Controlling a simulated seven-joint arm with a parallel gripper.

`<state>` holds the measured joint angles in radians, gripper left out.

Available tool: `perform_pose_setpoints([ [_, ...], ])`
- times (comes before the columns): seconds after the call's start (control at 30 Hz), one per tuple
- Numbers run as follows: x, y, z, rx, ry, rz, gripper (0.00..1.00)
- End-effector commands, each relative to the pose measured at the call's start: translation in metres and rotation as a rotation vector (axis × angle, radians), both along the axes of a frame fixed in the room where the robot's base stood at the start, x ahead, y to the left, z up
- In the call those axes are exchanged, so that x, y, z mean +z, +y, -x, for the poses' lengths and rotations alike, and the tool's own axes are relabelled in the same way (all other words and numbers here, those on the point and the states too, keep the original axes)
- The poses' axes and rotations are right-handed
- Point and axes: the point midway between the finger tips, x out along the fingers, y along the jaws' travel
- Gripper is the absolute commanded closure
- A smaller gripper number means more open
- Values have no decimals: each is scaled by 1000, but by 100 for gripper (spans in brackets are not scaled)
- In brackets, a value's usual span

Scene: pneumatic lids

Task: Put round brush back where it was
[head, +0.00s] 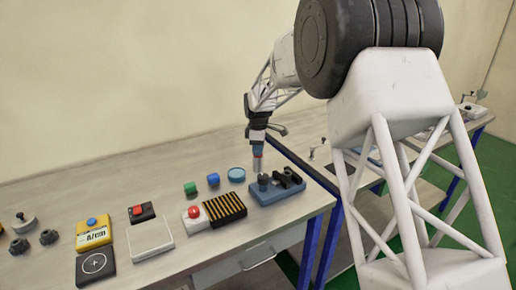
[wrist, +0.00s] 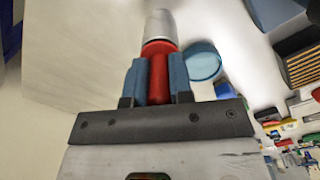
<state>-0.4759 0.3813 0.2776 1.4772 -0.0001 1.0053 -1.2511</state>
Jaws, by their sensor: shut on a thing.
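My gripper (head: 257,144) is shut on the round brush (head: 257,163), which hangs roughly upright from the jaws in the head view. In the wrist view my gripper (wrist: 157,82) has its two blue fingers closed on the red part of the brush (wrist: 159,62). A silver cylinder forms its far end; bristles cannot be made out. In the head view a blue holder (head: 287,195) with dark fittings sits on the table below and slightly right of the brush. The brush's lower end appears close to the holder's back left part; I cannot tell whether they touch.
A black-and-yellow striped block (head: 224,208) and a red button box (head: 195,215) are nearer the front. The table behind is clear.

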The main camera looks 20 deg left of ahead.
Motion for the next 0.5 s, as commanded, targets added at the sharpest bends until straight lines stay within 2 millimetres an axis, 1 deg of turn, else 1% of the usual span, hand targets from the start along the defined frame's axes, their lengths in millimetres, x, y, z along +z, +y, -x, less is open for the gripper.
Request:
perform_pose_setpoints([
  [0.23,-5,0,0,0,0,0,100],
  [0.27,-5,0,0,0,0,0,76],
  [0.3,-5,0,0,0,0,0,70],
  [0.37,-5,0,0,0,0,0,61],
  [0.4,-5,0,0,0,0,0,55],
  [0.5,-5,0,0,0,0,0,54],
])
